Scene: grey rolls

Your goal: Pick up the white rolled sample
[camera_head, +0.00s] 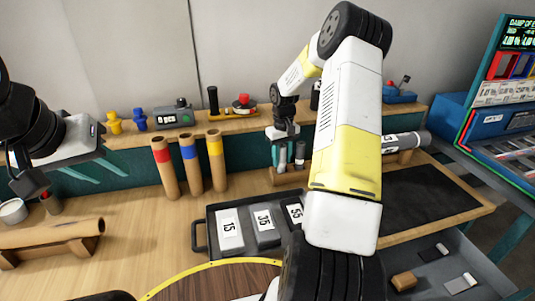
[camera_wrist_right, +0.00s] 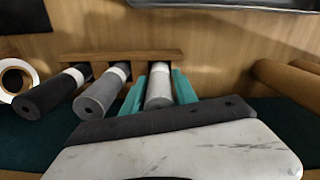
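The white rolled sample (camera_wrist_right: 159,88) lies in a wooden rack (camera_wrist_right: 150,54) in the right wrist view, at the right end of a row of three rolls. The teal fingers of my right gripper (camera_wrist_right: 159,92) stand on either side of it. Narrow gaps show beside its near end, so the gripper looks open around the roll. In the head view my right gripper (camera_head: 284,152) is over the rack, partly hidden by my right arm. My left gripper (camera_head: 82,178) is open and empty at the left, above the table.
A grey roll (camera_wrist_right: 101,90) and a dark grey roll (camera_wrist_right: 52,92) lie beside the white one. Three brown tubes (camera_head: 190,168) stand left of my right gripper. A dark tray (camera_head: 199,236) with numbered samples is in front. A brown roll (camera_head: 50,234) rests at the left.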

